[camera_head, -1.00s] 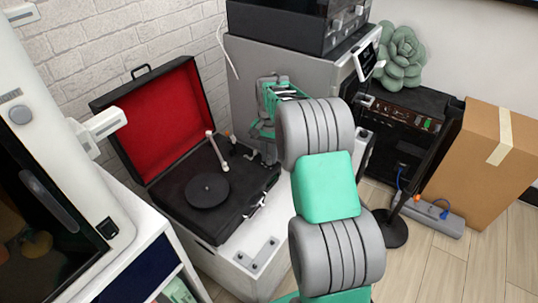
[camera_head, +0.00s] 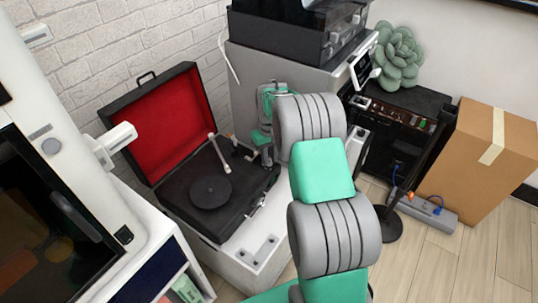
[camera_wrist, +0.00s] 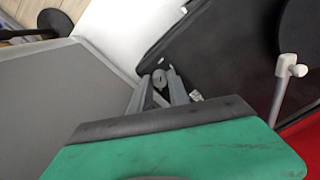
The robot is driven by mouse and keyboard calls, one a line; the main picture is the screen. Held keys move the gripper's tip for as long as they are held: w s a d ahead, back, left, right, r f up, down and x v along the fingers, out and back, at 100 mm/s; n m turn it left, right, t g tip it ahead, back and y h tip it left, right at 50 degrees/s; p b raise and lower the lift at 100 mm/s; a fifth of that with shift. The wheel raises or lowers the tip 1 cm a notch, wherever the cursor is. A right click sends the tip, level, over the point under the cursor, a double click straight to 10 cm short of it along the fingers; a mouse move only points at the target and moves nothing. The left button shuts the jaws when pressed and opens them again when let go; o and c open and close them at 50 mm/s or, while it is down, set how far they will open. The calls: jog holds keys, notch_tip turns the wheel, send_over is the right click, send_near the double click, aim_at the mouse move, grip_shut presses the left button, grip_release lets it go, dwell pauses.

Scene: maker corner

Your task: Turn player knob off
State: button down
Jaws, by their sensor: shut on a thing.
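The record player (camera_head: 207,226) is an open black case with a red-lined lid, a dark turntable platter (camera_head: 210,191) and a white tonearm (camera_head: 219,152). My gripper (camera_head: 266,158) is at the deck's back right corner, its fingertips mostly hidden in the head view. In the wrist view, my gripper (camera_wrist: 160,88) has its two grey fingers on either side of a small round grey knob (camera_wrist: 159,76) on the black deck and is shut on it. The knob's marking is too small to read. The tonearm (camera_wrist: 281,92) stands right of the fingers.
A grey machine (camera_head: 330,75) stands close behind my gripper. A white cabinet (camera_head: 235,260) bears the player. A white machine (camera_head: 60,165) stands at the left. A cardboard box (camera_head: 480,165) and a black stand (camera_head: 391,226) are at the right.

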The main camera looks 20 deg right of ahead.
aim_at(269, 160)
jog(key=shift+n, duration=0.8)
jog(key=c, duration=1.3)
grip_release()
jog(key=shift+o, duration=0.2)
notch_tip(269, 160, up, 8)
jog(key=shift+f+p, duration=0.1)
jog(key=shift+p, duration=0.75)
